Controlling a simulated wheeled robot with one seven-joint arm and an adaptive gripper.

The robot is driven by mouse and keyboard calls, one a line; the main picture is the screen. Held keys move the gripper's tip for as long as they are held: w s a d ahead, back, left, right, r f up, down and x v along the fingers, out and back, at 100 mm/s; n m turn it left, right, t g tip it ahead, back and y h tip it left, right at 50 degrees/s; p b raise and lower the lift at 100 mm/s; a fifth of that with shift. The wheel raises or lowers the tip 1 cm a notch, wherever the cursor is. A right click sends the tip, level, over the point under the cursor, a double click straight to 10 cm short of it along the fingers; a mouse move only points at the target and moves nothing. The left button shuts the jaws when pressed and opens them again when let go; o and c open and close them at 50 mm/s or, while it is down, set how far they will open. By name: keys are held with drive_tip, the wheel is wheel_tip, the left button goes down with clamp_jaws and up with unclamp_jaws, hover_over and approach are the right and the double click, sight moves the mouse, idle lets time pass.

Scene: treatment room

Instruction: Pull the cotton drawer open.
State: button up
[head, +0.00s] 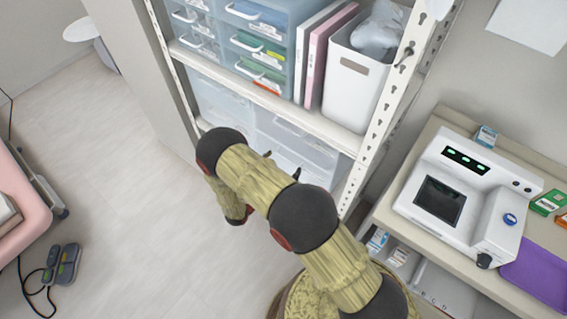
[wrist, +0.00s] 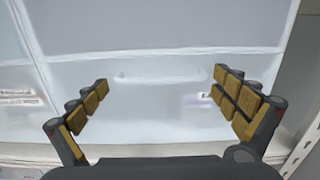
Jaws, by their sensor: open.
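A translucent white drawer front (wrist: 160,115) with a pale bar handle (wrist: 160,76) faces my gripper in the wrist view. The drawer looks closed. A small label (wrist: 194,97) on it is too blurred to read, so I cannot confirm it is the cotton drawer. My gripper (wrist: 161,82) is open and empty, one finger to each side of the handle, apparently without touching it. In the head view, clear drawer units (head: 278,128) stand on the lower shelf. There my gripper (head: 282,166) is in front of the right-hand unit, partly hidden by my arm.
Blue drawers (head: 262,22), folders (head: 326,50) and a white bin (head: 352,84) stand on the shelf above. A perforated shelf post (head: 385,105) is close on the right. A desk with a white device (head: 468,190) stands farther right.

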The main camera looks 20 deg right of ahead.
drive_tip(key=c, duration=1.5)
drive_tip(key=shift+c, duration=0.6)
drive_tip(key=shift+s+a, duration=0.1)
drive_tip(key=b+v, duration=0.1)
drive_tip(key=v, duration=2.2)
drive_tip(key=shift+s+r, duration=0.1)
drive_tip(key=shift+s, duration=0.05)
drive_tip(key=shift+c, duration=0.3)
